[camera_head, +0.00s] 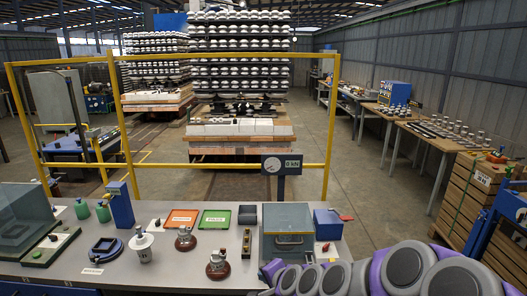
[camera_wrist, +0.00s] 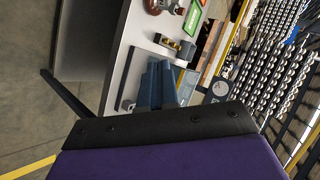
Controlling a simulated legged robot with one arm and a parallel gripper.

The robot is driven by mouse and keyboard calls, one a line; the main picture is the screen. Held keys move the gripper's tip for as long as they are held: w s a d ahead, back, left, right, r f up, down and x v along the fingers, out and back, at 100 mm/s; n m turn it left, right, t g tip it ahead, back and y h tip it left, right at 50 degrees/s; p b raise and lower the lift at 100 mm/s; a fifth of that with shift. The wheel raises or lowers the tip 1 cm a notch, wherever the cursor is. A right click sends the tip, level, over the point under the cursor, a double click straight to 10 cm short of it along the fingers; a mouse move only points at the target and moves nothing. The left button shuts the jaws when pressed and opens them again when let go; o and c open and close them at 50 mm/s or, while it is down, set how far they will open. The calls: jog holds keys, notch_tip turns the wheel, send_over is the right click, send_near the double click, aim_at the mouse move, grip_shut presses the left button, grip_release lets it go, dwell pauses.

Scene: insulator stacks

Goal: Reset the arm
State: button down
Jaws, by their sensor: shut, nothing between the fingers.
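My arm runs along the lower right of the head view in grey and purple links. It is bent low over the bench's front edge. In the wrist view my gripper (camera_wrist: 160,82) shows two blue-grey fingers close together beyond a purple and black housing. It is shut and empty. The wrist picture is turned sideways, with the bench (camera_wrist: 122,60) beside the fingers.
The grey bench (camera_head: 185,262) carries brown insulators (camera_head: 217,266), a white-topped part (camera_head: 142,245), orange (camera_head: 181,218) and green (camera_head: 214,219) trays and a blue box (camera_head: 328,224). A gauge (camera_head: 282,164) stands behind. A yellow frame (camera_head: 331,120) and insulator stacks (camera_head: 240,60) are farther back.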

jog(key=s+d+r+n+g+h, duration=0.1)
jog(key=s+d+n+g, duration=0.2)
jog(key=s, duration=1)
jog(key=s+d+r+n+g+h, duration=0.2)
jog(key=s+d, duration=0.4)
jog(key=s, duration=0.7)
jog(key=s+d+r+n+g+h, duration=0.1)
jog(key=s+d+n+g, duration=0.3)
jog(key=s, duration=0.9)
jog(key=shift+d+r+n+g+h, duration=0.2)
jog(key=shift+r+n+g+h, duration=0.3)
jog(key=shift+g, duration=0.5)
